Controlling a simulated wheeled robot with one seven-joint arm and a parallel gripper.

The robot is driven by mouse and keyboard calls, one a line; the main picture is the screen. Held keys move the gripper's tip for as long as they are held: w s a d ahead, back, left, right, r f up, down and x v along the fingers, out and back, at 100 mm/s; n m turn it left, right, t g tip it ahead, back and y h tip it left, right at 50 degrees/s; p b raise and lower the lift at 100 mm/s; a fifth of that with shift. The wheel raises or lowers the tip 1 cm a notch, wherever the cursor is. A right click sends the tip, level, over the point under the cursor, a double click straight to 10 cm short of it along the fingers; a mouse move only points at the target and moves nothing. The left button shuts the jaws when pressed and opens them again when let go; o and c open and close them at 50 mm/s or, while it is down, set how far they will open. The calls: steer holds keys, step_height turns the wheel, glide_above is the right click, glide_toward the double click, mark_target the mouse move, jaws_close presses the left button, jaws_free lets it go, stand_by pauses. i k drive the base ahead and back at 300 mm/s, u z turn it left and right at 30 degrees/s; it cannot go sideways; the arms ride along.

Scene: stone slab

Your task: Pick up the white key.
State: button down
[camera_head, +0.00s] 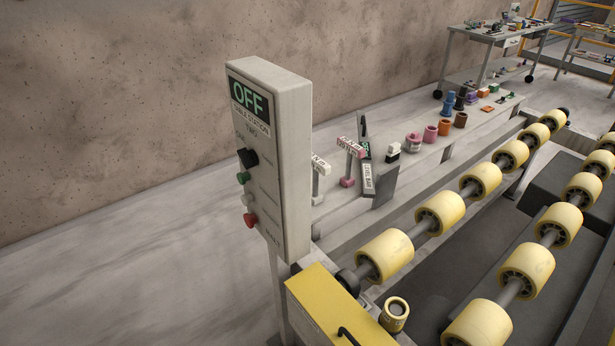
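A white T-shaped piece with a lettered top bar (320,166) stands on the grey slab, just right of the control box; it looks like the white key. Its left part is hidden behind the box. A similar pink T-shaped piece (347,182) with a lettered bar stands right beside it. My gripper is not in view, so nothing shows of what it holds.
A tall grey control box (278,160) reading OFF stands in front. A dark stand with a label (380,187), a white-and-black piece (393,152) and several coloured cylinders line the slab. Yellow rollers (385,255) run along the right. Bare floor (120,270) lies left.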

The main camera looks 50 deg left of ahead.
mark_target(318, 165)
steer(key=u, duration=2)
steer(key=k, duration=0.4)
steer(key=u, duration=1.1)
steer(key=i, duration=2.25)
steer(key=z, duration=0.35)
steer(key=i, duration=1.6)
steer(key=z, duration=1.3)
steer(key=i, duration=0.9)
steer(key=z, duration=1.45)
steer(key=i, duration=0.55)
steer(key=z, duration=0.35)
